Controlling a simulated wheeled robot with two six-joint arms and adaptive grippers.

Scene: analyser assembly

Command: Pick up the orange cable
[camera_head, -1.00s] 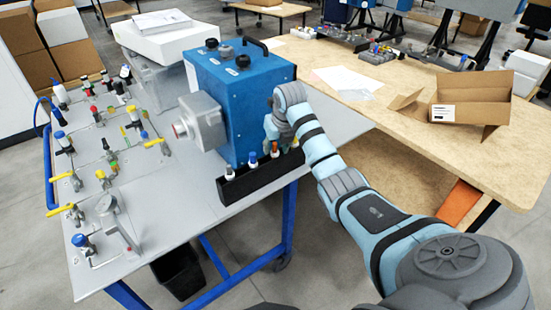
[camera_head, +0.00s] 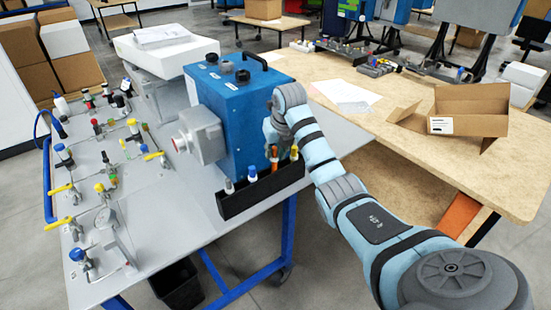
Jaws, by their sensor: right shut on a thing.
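The orange cable (camera_head: 274,158) shows as a short orange piece standing above the black holder (camera_head: 240,200) at the front side of the blue analyser box (camera_head: 243,120). My right gripper (camera_head: 274,143) is at its upper end, shut on it. The fingers are small and partly hidden by my own wrist. Whether the cable's lower end is clear of the holder cannot be told. My left gripper is not in view.
A panel of valves (camera_head: 100,170) fills the left of the grey table. An open cardboard box (camera_head: 468,112) lies on the wooden table.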

